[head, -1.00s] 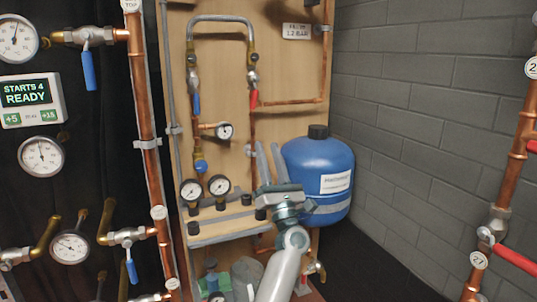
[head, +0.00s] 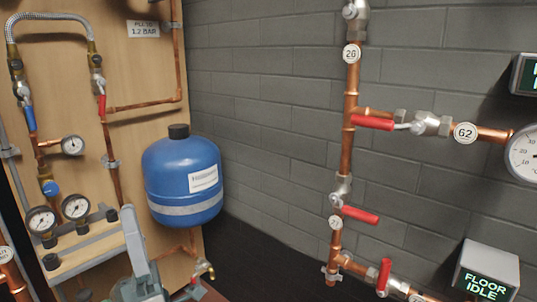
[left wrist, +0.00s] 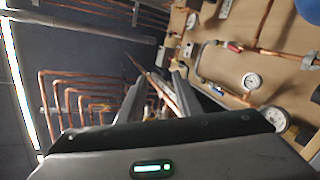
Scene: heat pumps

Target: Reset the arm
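My left gripper (head: 140,265) is at the bottom left of the head view, only partly in the picture, in front of the wooden board (head: 135,80). My right arm and gripper are not in view.
A blue tank (head: 183,178) stands behind and to the right of my left gripper. Copper pipes with red valve levers (head: 360,214) run along the grey brick wall (head: 270,110) at right. A display box reading "FLOOR IDLE" (head: 487,272) is at bottom right.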

